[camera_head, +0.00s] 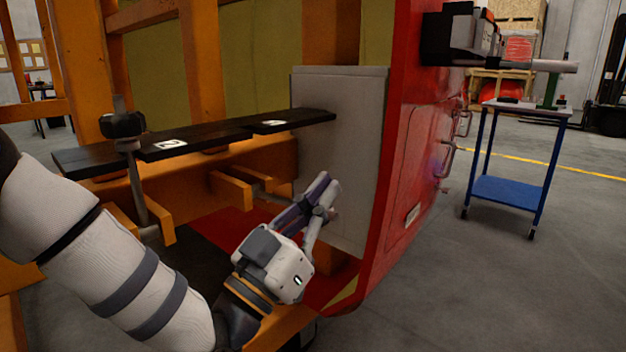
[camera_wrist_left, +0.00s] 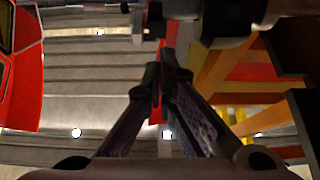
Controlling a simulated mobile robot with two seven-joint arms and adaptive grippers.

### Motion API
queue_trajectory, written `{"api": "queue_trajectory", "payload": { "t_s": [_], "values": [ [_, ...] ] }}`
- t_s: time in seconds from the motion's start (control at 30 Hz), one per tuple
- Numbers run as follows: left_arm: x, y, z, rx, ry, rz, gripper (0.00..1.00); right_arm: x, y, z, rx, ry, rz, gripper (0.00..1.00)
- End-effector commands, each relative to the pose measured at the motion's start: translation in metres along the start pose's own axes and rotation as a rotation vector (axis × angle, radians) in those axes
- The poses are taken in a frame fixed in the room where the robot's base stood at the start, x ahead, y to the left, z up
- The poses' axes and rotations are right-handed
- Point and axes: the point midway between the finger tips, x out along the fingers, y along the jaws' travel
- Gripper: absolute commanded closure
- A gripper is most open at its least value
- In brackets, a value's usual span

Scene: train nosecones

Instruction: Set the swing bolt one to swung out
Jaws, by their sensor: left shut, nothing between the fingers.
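My left gripper (camera_head: 328,187) is shut and empty, pointing up in front of the grey panel, below the plate end marked 1. Its closed fingers (camera_wrist_left: 165,75) also show in the left wrist view. A dark rounded knob with a grey rod (camera_wrist_left: 230,22) is at the top of that view, just beyond the fingertips; it looks like swing bolt one, but I cannot tell whether they touch. In the head view, swing bolt one is mostly hidden by my gripper; its orange bracket (camera_head: 232,188) shows below the label 1 (camera_head: 272,123). My right gripper is not in view.
Another swing bolt with a black knob (camera_head: 122,126) stands upright beside the label 2 (camera_head: 170,144). The black plate (camera_head: 215,135) runs above the brackets. The red nosecone (camera_head: 410,150) is close on the right. A blue cart (camera_head: 508,190) stands beyond on open floor.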

Motion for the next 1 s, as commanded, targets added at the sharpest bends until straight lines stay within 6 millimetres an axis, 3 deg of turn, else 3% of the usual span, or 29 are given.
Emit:
{"api": "queue_trajectory", "payload": {
  "t_s": [0.3,1.0],
  "values": [
    [-0.015,0.005,0.025,0.115,-0.002,0.068,1.00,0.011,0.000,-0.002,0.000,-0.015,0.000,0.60],
    [-0.019,0.006,0.034,0.147,-0.010,0.085,1.00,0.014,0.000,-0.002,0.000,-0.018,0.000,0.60]
  ]
}}
